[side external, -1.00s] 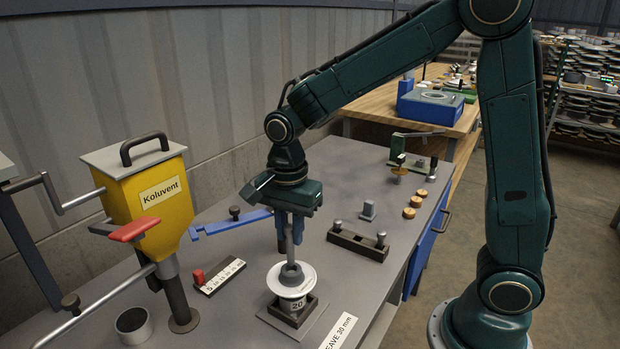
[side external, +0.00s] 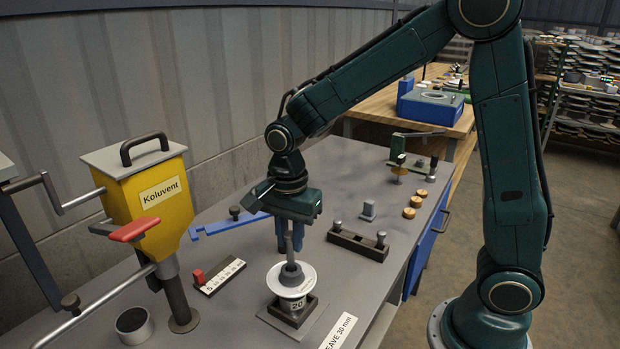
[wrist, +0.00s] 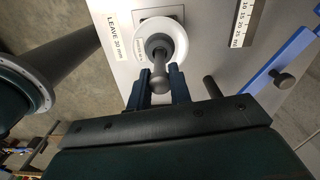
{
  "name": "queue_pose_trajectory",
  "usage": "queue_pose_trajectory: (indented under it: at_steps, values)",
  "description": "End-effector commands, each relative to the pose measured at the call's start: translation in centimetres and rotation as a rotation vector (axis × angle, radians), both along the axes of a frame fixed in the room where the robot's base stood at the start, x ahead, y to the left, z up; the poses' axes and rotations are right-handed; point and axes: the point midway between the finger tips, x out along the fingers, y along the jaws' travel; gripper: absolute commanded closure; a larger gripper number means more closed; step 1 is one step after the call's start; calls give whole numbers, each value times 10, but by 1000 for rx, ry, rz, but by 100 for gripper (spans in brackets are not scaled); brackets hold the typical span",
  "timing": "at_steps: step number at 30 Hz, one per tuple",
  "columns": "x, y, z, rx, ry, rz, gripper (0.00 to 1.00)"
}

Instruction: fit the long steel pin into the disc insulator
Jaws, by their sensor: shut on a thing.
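The long steel pin (side external: 290,245) stands upright between the blue fingers of my gripper (side external: 286,240), which is shut on it.
A dark rack (side external: 357,243) with two short pins stands right of the insulator. A ruler plate (side external: 220,277) with a red block and a blue bar (side external: 230,224) lie left.

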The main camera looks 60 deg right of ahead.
Motion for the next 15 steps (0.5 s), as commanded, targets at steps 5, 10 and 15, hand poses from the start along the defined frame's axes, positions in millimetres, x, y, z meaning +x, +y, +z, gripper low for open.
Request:
queue_pose_trajectory:
  at_steps: [5,10,15]
  values:
    - [0,0,-3,0,1,0,100]
    - [0,0,-6,0,2,0,100]
    - [0,0,-9,0,0,0,100]
